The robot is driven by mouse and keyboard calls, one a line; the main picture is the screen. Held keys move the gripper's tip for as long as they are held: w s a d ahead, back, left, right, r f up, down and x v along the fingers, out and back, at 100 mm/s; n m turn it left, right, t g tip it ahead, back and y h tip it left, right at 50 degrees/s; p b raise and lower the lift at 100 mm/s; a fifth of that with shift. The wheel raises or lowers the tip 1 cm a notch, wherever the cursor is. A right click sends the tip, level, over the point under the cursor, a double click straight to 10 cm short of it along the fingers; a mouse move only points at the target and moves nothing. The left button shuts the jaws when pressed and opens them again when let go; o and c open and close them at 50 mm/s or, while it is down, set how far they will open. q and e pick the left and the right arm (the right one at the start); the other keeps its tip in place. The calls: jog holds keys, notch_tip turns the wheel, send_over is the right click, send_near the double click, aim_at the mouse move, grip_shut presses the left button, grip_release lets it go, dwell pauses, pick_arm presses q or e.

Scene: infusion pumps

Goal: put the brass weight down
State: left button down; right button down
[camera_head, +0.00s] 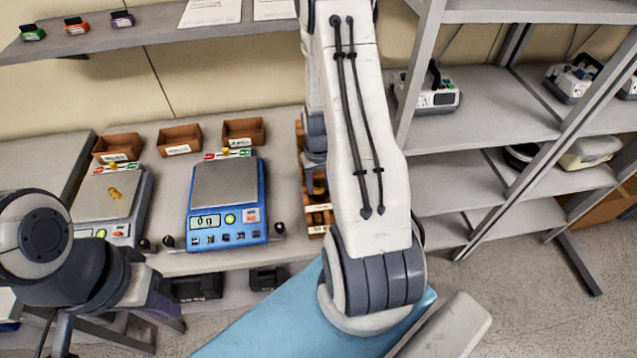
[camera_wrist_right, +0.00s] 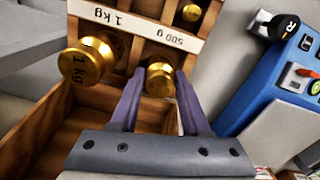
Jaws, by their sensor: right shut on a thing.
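My right gripper (camera_wrist_right: 158,88) is shut on a brass weight (camera_wrist_right: 159,76) in the right wrist view. The weight is beside the "500 g" label of the wooden weight box (camera_wrist_right: 107,34); I cannot tell whether it touches the box. A larger brass weight marked 1 kg (camera_wrist_right: 86,63) stands left of it. In the head view the box (camera_head: 318,207) is mostly hidden by my right arm, which also hides the right gripper. My left gripper (camera_head: 162,298) is at lower left, partly seen; its opening is unclear.
A blue scale (camera_head: 228,226) with an empty pan reads 0 g. Three small wooden trays (camera_head: 180,139) stand behind. Metal shelving with devices (camera_head: 437,92) is at right.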

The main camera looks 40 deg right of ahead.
jog(key=shift+f, duration=0.2)
jog(key=shift+c, duration=1.9)
grip_release()
